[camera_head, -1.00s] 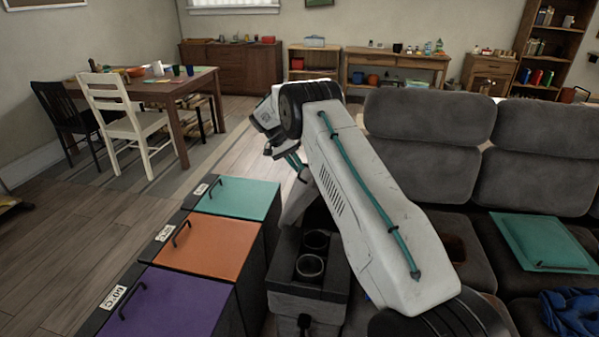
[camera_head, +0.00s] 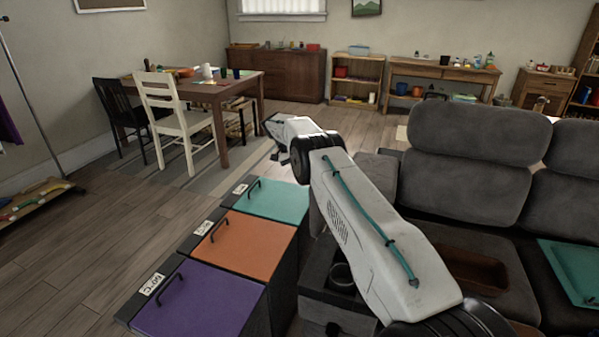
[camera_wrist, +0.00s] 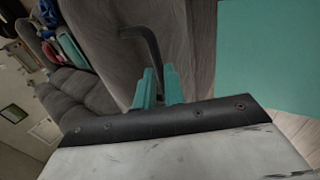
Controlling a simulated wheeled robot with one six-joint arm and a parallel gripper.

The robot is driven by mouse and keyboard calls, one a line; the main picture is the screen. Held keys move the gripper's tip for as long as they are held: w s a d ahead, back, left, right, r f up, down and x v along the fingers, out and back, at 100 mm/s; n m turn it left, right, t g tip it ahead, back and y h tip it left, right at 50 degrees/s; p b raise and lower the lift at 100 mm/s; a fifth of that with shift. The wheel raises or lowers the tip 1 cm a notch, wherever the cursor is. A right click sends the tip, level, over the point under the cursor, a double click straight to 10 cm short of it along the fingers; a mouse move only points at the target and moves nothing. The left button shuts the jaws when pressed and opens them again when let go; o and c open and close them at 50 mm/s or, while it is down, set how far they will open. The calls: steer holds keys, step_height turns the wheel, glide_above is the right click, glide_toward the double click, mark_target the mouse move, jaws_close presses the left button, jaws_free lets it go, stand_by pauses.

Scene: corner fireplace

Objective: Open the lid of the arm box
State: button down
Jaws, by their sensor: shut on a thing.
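The arm box (camera_head: 316,284) is the dark block at the near end of the grey sofa, with a round cup holder in its top. My arm crosses in front and hides part of it. In the wrist view my gripper (camera_wrist: 160,75) has its two teal fingers close together, shut on a dark bent handle (camera_wrist: 138,36). Grey fabric fills the view behind the handle; I cannot tell whether it belongs to the lid. In the head view my fingers are hidden behind my arm, and how far the lid stands open cannot be made out.
Three bins with teal (camera_head: 280,198), orange (camera_head: 248,242) and purple (camera_head: 200,302) lids stand left of the arm box.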

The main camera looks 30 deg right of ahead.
steer(key=shift+s+a+f, duration=0.1)
steer(key=shift+s+f, duration=0.05)
steer(key=shift+f, duration=0.65)
steer(key=c, duration=1.5)
jaws_free()
steer(key=shift+w+f, duration=0.15)
steer(key=shift+w, duration=0.05)
steer(key=v, duration=0.8)
steer(key=shift+a, duration=0.1)
